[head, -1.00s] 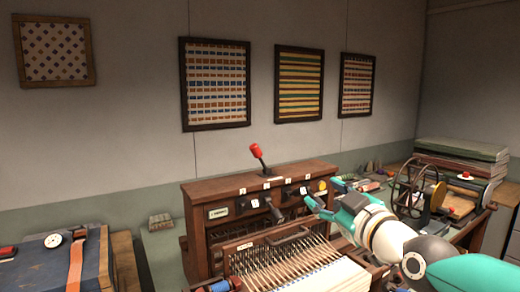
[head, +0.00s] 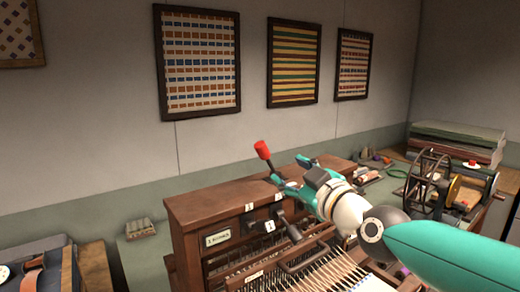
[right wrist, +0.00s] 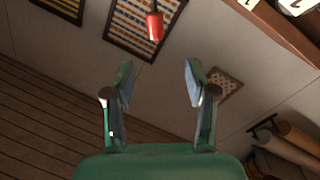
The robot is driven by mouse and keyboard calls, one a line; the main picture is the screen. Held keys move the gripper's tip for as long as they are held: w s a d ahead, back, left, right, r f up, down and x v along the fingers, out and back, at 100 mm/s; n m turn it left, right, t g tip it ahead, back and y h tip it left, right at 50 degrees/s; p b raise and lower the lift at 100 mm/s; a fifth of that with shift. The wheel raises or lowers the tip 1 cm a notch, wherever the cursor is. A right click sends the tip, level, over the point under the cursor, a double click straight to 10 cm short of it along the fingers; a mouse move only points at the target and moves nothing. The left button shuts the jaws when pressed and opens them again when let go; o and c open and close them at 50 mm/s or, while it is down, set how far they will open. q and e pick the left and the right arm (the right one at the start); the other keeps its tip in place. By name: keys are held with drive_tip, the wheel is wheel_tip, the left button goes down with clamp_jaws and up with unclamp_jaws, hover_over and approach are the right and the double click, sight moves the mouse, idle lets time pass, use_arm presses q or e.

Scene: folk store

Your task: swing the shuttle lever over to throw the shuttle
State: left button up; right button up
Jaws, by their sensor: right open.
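The shuttle lever (head: 263,152) has a red grip on a dark stem. It stands on top of the brown wooden loom (head: 215,202) and leans a little left in the head view. Its red grip also shows in the right wrist view (right wrist: 154,27), beyond the fingertips and roughly in line with the gap between them. My right gripper (head: 291,169) is open and empty, just right of the lever in the head view. I see no contact between them. The lever's foot is partly hidden by the gripper. My left gripper is not in view.
The loom's front has white-labelled levers (head: 275,226) and a fan of pale threads (head: 325,268). A spoked wheel device (head: 432,180) and stacked cloth (head: 455,143) stand at the right. Framed weavings (head: 296,76) hang on the wall behind. The air above the loom's left part is clear.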

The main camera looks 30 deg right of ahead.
sight(265, 153)
drive_tip(key=w+p, duration=0.1)
drive_tip(key=w, duration=0.9)
drive_tip(key=w+d+p, duration=0.1)
drive_tip(key=w, duration=0.4)
drive_tip(key=shift+w+d+p, duration=0.1)
drive_tip(key=shift+w+p, duration=0.15)
drive_tip(key=shift+p, duration=0.05)
clamp_jaws()
